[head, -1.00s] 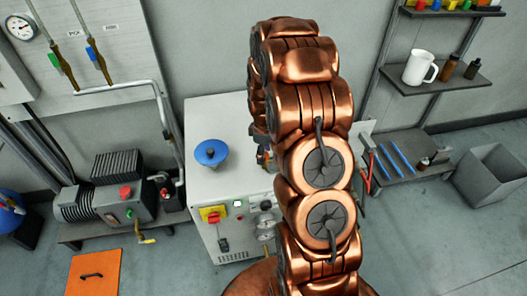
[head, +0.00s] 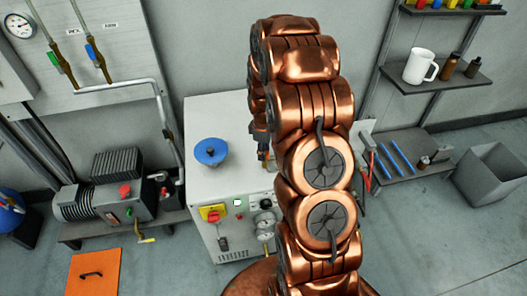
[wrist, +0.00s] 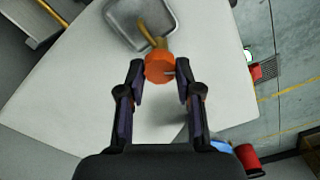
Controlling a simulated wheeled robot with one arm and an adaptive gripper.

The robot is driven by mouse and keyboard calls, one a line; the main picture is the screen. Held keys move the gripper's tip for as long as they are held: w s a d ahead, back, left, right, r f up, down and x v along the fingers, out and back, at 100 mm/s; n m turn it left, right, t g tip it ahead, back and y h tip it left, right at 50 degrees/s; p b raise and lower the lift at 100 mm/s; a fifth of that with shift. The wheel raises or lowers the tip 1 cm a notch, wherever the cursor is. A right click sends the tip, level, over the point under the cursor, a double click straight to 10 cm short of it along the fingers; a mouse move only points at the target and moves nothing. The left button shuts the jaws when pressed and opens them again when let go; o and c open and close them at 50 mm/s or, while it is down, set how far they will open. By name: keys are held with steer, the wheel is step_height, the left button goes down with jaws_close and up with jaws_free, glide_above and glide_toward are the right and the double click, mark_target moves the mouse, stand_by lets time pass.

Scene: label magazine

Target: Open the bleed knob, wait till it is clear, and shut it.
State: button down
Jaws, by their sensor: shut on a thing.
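An orange faceted knob (wrist: 160,66) sits between my fingertips in the wrist view, with a brass-coloured stem or pipe (wrist: 149,35) beyond it. My gripper (wrist: 160,72) is shut on this knob, one finger on each side. A shallow grey tray (wrist: 115,20) lies beyond the knob, below the brass piece. I cannot make out any liquid or its clarity. In the head view my copper arm hides the knob and most of my gripper, which shows only partly at the arm's left edge above the white cabinet (head: 205,186).
A blue round handle (head: 210,152) stands on the cabinet top. The cabinet front has a red-and-yellow switch (head: 213,213) and a dial gauge (head: 266,227). A pump (head: 105,195) stands at left. A shelf with a white mug (head: 421,67) and a grey bin (head: 493,177) are at right.

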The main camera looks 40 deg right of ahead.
steer(key=m+b, duration=0.2)
steer(key=shift+w+f+b, duration=0.1)
steer(key=shift+f+b, duration=0.05)
steer(key=shift+b, duration=0.25)
steer(key=m+b, duration=0.3)
steer(key=m, duration=0.2)
steer(key=shift+d+b, duration=0.1)
steer(key=shift+b, duration=0.2)
steer(key=m+b, duration=0.2)
steer(key=m, duration=0.1)
steer(key=shift+m, duration=0.3)
steer(key=m+b, duration=0.1)
steer(key=m, duration=0.2)
steer(key=shift+d+m, duration=0.1)
steer(key=shift+m, duration=0.2)
steer(key=m+b, duration=0.1)
steer(key=m, duration=0.2)
steer(key=shift+m, duration=0.4)
steer(key=m, duration=0.4)
steer(key=shift+r, duration=0.25)
steer(key=m, duration=0.4)
steer(key=shift+s+p, duration=0.25)
steer(key=shift+p, duration=0.15)
steer(key=shift+m+p, duration=0.45)
steer(key=shift+m, duration=1.45)
